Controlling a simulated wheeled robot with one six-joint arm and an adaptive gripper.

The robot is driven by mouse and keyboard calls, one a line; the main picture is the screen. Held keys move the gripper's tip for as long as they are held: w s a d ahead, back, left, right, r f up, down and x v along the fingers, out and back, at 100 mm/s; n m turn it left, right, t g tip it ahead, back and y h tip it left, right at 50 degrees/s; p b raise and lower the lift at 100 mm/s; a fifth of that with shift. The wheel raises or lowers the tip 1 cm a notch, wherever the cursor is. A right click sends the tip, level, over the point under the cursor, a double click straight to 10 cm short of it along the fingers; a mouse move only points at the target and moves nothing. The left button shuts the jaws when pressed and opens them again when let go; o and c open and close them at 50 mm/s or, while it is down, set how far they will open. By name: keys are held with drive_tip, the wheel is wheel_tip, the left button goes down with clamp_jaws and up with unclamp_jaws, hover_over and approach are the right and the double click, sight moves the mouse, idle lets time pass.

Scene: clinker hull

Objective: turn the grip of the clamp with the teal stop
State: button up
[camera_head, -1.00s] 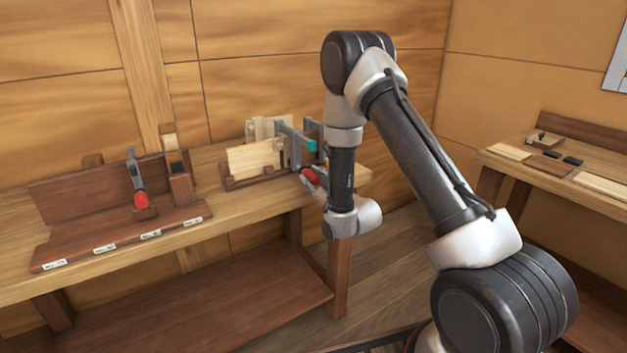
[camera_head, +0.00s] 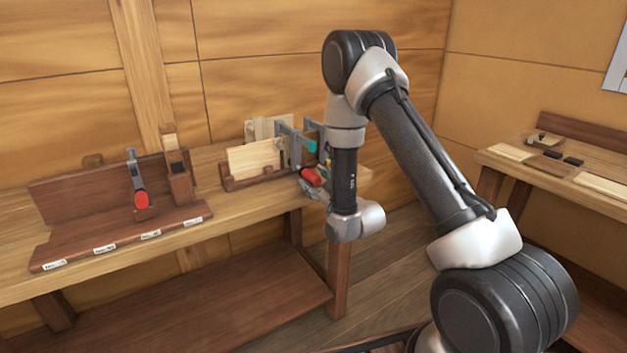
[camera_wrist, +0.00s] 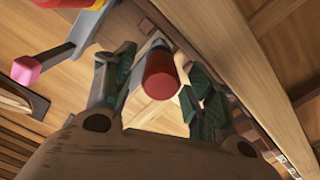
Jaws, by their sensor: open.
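The clamp with the teal stop (camera_head: 311,146) is at the right end of the bench, by the pale boards. A red grip (camera_head: 313,177) shows below the stop, beside my wrist. In the wrist view a red grip (camera_wrist: 162,76) points toward the camera, between the two green-padded fingers of my gripper (camera_wrist: 157,82). The fingers are open, with a visible gap on the right side of the grip. The teal stop is out of the wrist view. In the head view my gripper is mostly hidden by my wrist.
A second clamp with a pink stop (camera_wrist: 26,70) is close by at upper left in the wrist view. Another red-gripped clamp (camera_head: 138,185) stands on the dark rack (camera_head: 80,245) at left. A side bench (camera_head: 560,165) is at right. The floor between is clear.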

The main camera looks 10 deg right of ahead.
sight(317, 182)
drive_tip(key=v, duration=0.6)
drive_tip(key=shift+s, duration=0.1)
idle(0.5)
